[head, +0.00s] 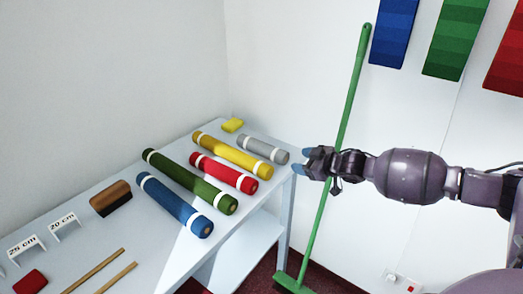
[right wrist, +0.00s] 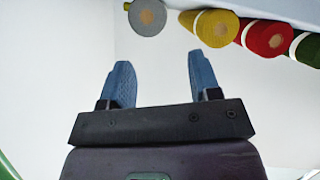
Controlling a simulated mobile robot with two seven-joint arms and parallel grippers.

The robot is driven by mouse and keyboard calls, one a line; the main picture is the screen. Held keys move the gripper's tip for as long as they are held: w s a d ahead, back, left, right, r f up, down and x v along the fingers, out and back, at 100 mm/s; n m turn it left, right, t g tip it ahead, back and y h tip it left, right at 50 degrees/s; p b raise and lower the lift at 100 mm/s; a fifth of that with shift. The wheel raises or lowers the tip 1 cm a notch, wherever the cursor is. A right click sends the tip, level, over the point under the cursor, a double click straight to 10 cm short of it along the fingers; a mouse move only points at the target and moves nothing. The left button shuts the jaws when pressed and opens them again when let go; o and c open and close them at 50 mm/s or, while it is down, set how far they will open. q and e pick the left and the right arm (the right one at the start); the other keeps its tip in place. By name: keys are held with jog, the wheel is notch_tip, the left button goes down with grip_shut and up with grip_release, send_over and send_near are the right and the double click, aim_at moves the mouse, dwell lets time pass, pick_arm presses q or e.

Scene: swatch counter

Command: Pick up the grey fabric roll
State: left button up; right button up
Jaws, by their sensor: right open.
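The grey fabric roll (head: 263,149) lies at the right back of the white counter, with white bands around it. In the right wrist view its round end (right wrist: 147,17) shows at the top, ahead of the fingertips and apart from them. My right gripper (head: 299,162) is just off the counter's right end, close to the near end of the grey roll. Its two blue fingers (right wrist: 162,75) are spread with nothing between them. My left gripper is not in view.
Beside the grey roll lie a yellow roll (head: 232,155), a red roll (head: 222,173), a green roll (head: 190,182) and a blue roll (head: 174,205). A yellow block (head: 233,125) sits behind. A green broom (head: 351,88) leans on the wall behind my right arm.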

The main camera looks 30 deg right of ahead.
aim_at(285, 155)
jog(key=x, duration=0.1)
jog(key=b+x, duration=0.1)
jog(key=x, duration=0.2)
jog(key=shift+w+d+r, duration=0.2)
jog(key=shift+w+d, duration=0.1)
jog(key=shift+w, duration=0.3)
jog(key=shift+w+a+b, duration=0.1)
jog(key=shift+w+b, duration=0.2)
jog(key=shift+w, duration=0.05)
jog(key=x, duration=0.2)
jog(key=b+x, duration=0.1)
jog(key=x, duration=0.1)
jog(key=shift+f, duration=0.3)
jog(key=shift+w+f, duration=0.1)
jog(key=shift+w, duration=0.15)
jog(key=shift+w+b, duration=0.35)
jog(key=shift+c, duration=0.5)
